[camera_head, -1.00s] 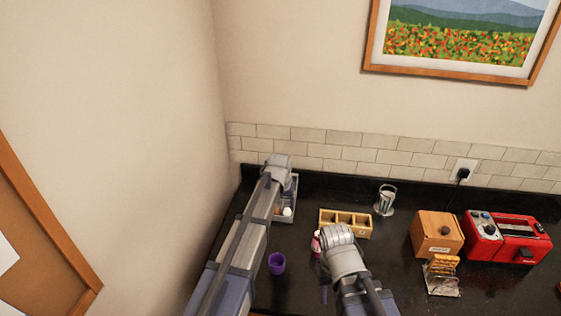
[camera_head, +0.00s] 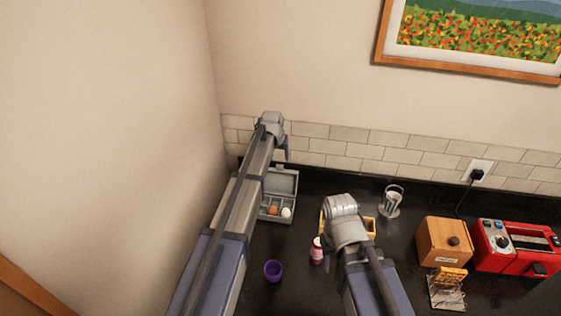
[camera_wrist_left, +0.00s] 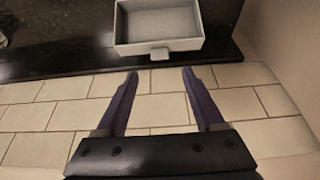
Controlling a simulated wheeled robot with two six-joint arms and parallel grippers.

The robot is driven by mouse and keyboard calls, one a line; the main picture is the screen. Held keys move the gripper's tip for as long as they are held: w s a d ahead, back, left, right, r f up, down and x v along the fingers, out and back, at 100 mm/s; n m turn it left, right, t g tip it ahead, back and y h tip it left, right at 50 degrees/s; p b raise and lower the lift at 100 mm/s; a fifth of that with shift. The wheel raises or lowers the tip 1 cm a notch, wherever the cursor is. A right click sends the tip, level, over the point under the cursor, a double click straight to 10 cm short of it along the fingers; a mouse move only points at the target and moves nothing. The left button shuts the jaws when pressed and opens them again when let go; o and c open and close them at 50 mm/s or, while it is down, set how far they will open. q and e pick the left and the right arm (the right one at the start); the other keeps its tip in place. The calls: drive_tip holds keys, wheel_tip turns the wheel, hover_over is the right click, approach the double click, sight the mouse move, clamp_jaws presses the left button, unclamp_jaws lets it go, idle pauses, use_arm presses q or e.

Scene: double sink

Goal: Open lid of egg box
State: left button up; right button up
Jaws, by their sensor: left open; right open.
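The grey egg box (camera_head: 278,216) stands on the counter near the left wall, with a brown egg (camera_head: 273,210) and a white egg (camera_head: 286,212) showing. Its lid (camera_head: 283,180) is raised and tilted back towards the tiles. My left arm hides the box's left part. My left gripper (camera_head: 286,148) is behind and above the lid. In the left wrist view, its open, empty fingers (camera_wrist_left: 160,76) are apart from the lid (camera_wrist_left: 158,24) and its front tab.
A purple cup (camera_head: 273,270) and a pink bottle (camera_head: 317,251) stand between my arms. A yellow wooden tray (camera_head: 369,227) is partly behind my right gripper. A metal canister (camera_head: 391,200), bread box (camera_head: 444,241), toast rack (camera_head: 447,289) and red toaster (camera_head: 514,249) are to the right.

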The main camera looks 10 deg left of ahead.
sight(279, 169)
use_arm(q)
drive_tip(key=b+x, duration=0.7)
drive_tip(key=shift+w+f, duration=0.15)
drive_tip(key=shift+f, duration=0.2)
drive_tip(key=shift+c, duration=0.2)
clamp_jaws()
idle(1.1)
